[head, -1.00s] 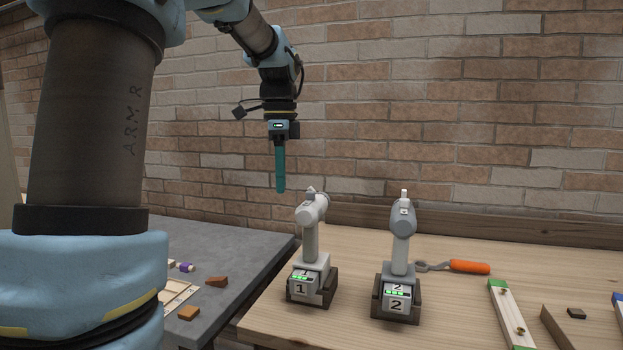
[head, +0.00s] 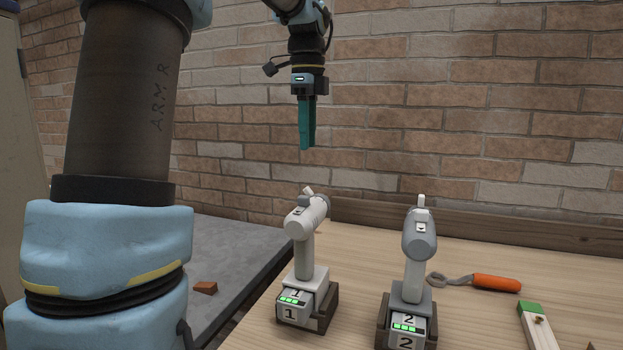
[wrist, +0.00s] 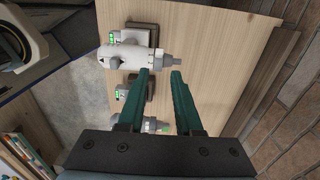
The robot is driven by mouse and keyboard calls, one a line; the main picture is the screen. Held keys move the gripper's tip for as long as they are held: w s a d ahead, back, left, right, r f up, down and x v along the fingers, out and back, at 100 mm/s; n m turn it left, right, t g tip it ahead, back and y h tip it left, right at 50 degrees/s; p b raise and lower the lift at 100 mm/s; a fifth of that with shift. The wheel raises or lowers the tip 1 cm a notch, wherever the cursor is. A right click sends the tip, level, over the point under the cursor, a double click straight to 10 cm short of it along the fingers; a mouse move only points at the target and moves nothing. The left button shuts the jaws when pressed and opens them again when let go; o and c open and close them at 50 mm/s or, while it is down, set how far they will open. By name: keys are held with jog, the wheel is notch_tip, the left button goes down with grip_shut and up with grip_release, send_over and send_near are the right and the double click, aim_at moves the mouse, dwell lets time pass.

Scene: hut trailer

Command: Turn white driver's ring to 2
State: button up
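The white driver (head: 306,225) stands upright on a base marked 1 with green lights, on the wooden bench. In the wrist view it appears to be the upper driver (wrist: 125,58), with its grey nose (wrist: 166,60) pointing right. The numbers on its ring are too small to read. The greyer driver (head: 418,240) stands to its right on a base marked 2. My gripper (head: 307,145) hangs above the white driver, pointing down and apart from it. The wrist view shows its two teal fingers (wrist: 161,72) spread with nothing between them.
An orange-handled tool (head: 495,283) lies right of the greyer driver. A green-ended strip (head: 533,318) lies nearer the front right. A brick wall (head: 480,100) stands behind the bench (head: 360,290). A grey table (head: 232,240) is on the left.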

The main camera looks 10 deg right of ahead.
aim_at(308, 187)
notch_tip(308, 187, down, 10)
jog(key=shift+p, duration=0.7)
grip_shut()
